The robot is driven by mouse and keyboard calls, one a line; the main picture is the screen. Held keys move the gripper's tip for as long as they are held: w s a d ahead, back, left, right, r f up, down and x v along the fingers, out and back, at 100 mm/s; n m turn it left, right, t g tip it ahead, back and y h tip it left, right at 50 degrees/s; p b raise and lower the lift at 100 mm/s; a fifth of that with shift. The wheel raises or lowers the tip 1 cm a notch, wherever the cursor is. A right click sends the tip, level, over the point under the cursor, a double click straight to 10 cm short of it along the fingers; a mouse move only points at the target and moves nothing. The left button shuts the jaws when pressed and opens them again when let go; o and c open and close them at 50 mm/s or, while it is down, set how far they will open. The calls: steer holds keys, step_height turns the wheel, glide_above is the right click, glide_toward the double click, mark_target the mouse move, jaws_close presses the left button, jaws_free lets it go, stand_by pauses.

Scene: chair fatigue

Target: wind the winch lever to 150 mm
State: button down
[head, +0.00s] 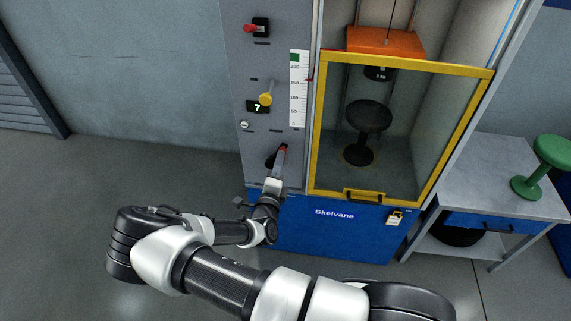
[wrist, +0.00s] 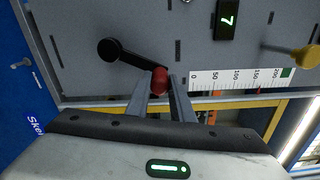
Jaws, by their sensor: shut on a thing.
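The winch lever (wrist: 135,63) is a black crank with a red knob (wrist: 160,80) on the grey panel. In the wrist view the crank points from its round hub toward the lower right. My gripper (wrist: 163,88) is shut on the red knob, with one finger on each side. In the head view my gripper (head: 282,157) hides part of the lever (head: 270,162). The white scale (head: 299,90) is marked from 0 to 200 and stands above the lever. A small red mark beside the scale sits near the 150 label; the exact reading is too small to tell.
A yellow-framed guard (head: 402,64) covers the chamber beside the panel, with a black stool (head: 368,117) inside under an orange block (head: 385,40). A yellow lever (head: 266,99), a display reading 7 (head: 256,107) and a red-handled switch (head: 258,27) are higher on the panel.

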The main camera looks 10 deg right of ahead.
steer(key=shift+w+a+r+n, duration=0.15)
steer(key=shift+w+a+n, duration=0.05)
steer(key=shift+a+n, duration=0.4)
steer(key=shift+w+a+r+n, duration=0.2)
steer(key=shift+a+n, duration=0.3)
steer(key=shift+n, duration=0.25)
steer(key=shift+w+a+r+n, duration=0.15)
steer(key=shift+a+n, duration=0.4)
steer(key=shift+n, duration=0.1)
steer(key=shift+a, duration=0.1)
steer(key=c, duration=1.5)
jaws_free()
steer(key=shift+c, duration=0.2)
steer(key=v, duration=1.7)
steer(key=shift+s, duration=0.2)
steer(key=shift+r, duration=0.1)
